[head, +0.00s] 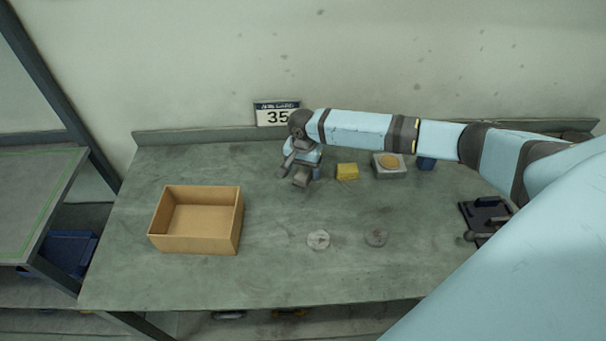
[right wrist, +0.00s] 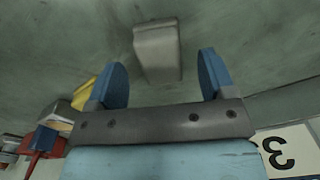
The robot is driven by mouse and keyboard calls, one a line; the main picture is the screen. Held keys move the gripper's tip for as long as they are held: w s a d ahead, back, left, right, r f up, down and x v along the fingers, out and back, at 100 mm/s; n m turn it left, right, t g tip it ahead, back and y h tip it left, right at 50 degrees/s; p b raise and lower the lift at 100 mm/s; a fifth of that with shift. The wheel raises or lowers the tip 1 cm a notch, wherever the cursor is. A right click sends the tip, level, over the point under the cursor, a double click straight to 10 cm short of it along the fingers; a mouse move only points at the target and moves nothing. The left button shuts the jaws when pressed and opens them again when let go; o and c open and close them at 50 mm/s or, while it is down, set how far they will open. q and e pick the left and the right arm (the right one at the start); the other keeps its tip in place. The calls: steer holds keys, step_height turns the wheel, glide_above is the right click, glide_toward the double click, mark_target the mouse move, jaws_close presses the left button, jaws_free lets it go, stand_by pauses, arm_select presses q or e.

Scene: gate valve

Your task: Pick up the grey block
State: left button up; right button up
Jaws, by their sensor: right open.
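The grey block (right wrist: 157,50) lies on the green workbench and shows in the right wrist view ahead of my right gripper (right wrist: 163,68). The gripper's two blue fingers are apart, and the block's near end appears in the gap between them. I cannot tell how far above the block the fingers are. In the head view the right gripper (head: 297,163) reaches down over the bench, and the grey block (head: 301,178) shows just below it, partly hidden. My left gripper is out of view.
A yellow block (head: 347,172), a grey box with a tan round top (head: 390,165) and a blue block (head: 426,163) stand right of the gripper. An open cardboard box (head: 197,248) is at left. A sign (head: 277,114) leans behind.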

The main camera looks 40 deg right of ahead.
mark_target(303, 172)
step_height(303, 172, down, 2)
steer(key=shift+f, duration=0.1)
steer(key=c, duration=1.1)
step_height(303, 172, up, 20)
steer(key=shift+r+b, duration=0.1)
steer(key=shift+b, duration=0.5)
